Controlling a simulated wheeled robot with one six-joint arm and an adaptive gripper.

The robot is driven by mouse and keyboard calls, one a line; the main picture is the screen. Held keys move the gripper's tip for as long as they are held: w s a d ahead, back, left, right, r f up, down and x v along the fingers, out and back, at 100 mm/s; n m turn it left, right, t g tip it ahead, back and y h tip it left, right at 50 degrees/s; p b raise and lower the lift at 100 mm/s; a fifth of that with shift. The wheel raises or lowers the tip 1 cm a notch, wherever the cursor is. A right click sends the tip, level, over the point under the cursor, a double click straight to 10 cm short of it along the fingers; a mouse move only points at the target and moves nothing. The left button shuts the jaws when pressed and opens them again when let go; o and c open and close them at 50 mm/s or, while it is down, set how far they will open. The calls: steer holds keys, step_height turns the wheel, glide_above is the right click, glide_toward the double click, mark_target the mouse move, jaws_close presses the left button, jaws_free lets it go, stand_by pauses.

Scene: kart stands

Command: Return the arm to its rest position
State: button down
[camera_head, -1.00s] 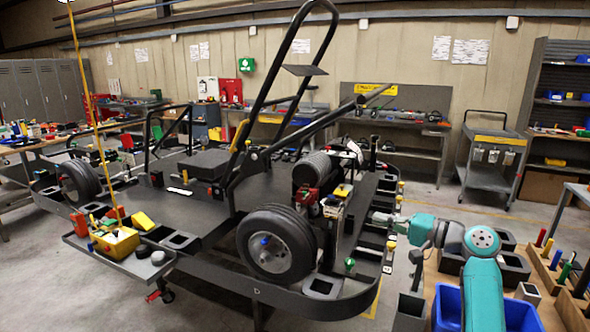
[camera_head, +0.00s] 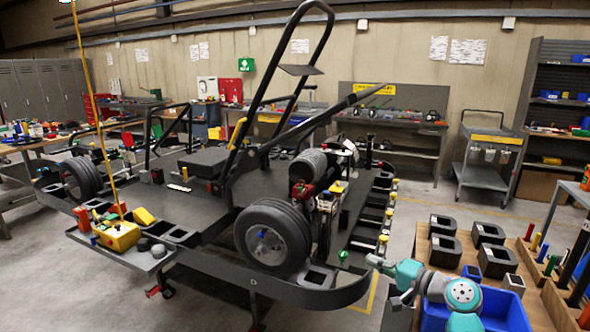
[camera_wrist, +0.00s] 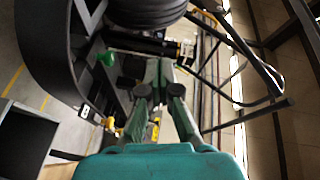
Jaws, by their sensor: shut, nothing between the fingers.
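My teal arm shows at the lower right of the head view, with my gripper (camera_head: 374,261) at its left end, near the right front corner of the kart frame (camera_head: 253,281). In the wrist view my gripper (camera_wrist: 158,92) points toward the kart, its two fingers close together. It is shut and empty. The black wheel (camera_wrist: 150,8) is at the top of the wrist view, and a green knob (camera_wrist: 106,59) is left of the fingers. I cannot tell from the head view whether my gripper touches the kart.
A wooden bench (camera_head: 424,235) on the right holds several black blocks (camera_head: 444,250) and a blue bin (camera_head: 515,312), close to my arm. A yellow toolbox (camera_head: 117,236) sits on the kart's left tray. A grey cart (camera_head: 487,170) stands behind. Floor between kart and bench is narrow.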

steer(key=s+a+f+m+t+h, duration=0.1)
steer(key=s+f+h, duration=0.3)
steer(key=s+f, duration=0.75)
steer(key=s+a+f+m+h, duration=0.1)
steer(key=s+a+f+h, duration=0.15)
steer(key=s+f, duration=0.85)
steer(key=s+d+f+n+h, duration=0.1)
steer(key=s+f+h, duration=0.15)
steer(key=s, duration=0.55)
steer(key=s+f+n+h, duration=0.1)
steer(key=s+f, duration=0.3)
steer(key=s, duration=0.3)
steer(key=s+r+n, duration=0.2)
steer(key=s+r, duration=0.3)
steer(key=s, duration=0.3)
steer(key=s+r+n+t+h, duration=0.1)
steer(key=s+r+n, duration=0.1)
steer(key=s+r, duration=0.3)
steer(key=s+r+n, duration=0.3)
steer(key=s+r, duration=0.2)
steer(key=s, duration=0.7)
steer(key=shift+s+r+t+h, duration=0.25)
steer(key=shift+s+t+h, duration=0.05)
steer(key=shift+s+t, duration=0.1)
